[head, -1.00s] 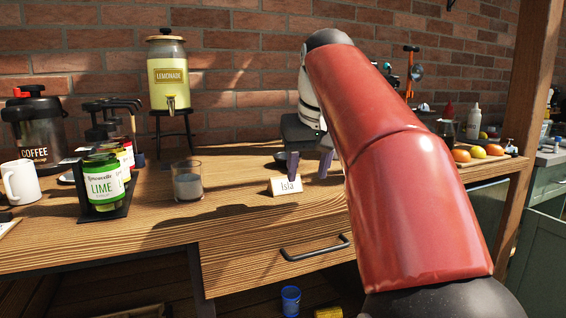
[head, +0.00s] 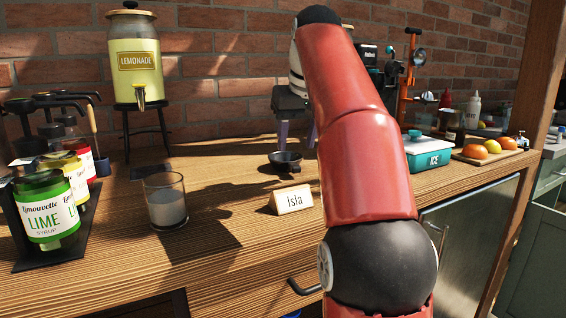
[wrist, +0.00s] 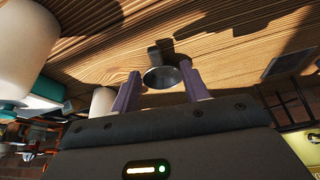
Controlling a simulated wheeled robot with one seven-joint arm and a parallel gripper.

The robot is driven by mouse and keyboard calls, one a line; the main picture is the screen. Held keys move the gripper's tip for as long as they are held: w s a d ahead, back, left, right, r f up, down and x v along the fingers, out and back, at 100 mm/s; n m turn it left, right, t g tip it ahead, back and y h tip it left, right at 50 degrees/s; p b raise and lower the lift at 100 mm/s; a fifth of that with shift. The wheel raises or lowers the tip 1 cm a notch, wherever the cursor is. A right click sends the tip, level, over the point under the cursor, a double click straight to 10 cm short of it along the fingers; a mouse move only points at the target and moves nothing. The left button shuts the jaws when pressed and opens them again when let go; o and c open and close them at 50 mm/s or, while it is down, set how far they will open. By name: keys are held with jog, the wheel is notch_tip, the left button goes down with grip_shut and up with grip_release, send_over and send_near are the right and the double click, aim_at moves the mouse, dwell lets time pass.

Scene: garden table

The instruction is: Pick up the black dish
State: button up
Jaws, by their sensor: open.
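The black dish (head: 286,160) is a small dark bowl with a short tab-like handle. It sits upright on the wooden table behind the name card. My gripper (head: 297,132) is above the table, just over and behind the dish, with its purple fingers pointing down. In the wrist view the fingers of my gripper (wrist: 160,72) are spread apart and empty. The black dish (wrist: 162,78) shows in the gap between them, apart from both fingers as far as I can tell. My red arm hides the table to the right of the dish.
The "Isla" card (head: 292,199) stands just in front of the dish. A glass (head: 165,202) is at left, with syrup bottles (head: 48,208) farther left. The lemonade dispenser (head: 135,62) stands behind. A teal ice box (head: 428,153) and fruit board (head: 490,155) are at right.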

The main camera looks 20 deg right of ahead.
aim_at(297, 167)
jog(key=x, duration=0.2)
jog(key=b+x, duration=0.1)
jog(key=s+x, duration=0.1)
jog(key=x, duration=0.1)
jog(key=shift+w+d+f, duration=0.1)
jog(key=shift+d+f, duration=0.25)
jog(key=shift+f, duration=0.1)
jog(key=shift+w+f+b, duration=0.25)
jog(key=shift+f+b, duration=0.05)
jog(key=shift+f, duration=0.1)
grip_shut()
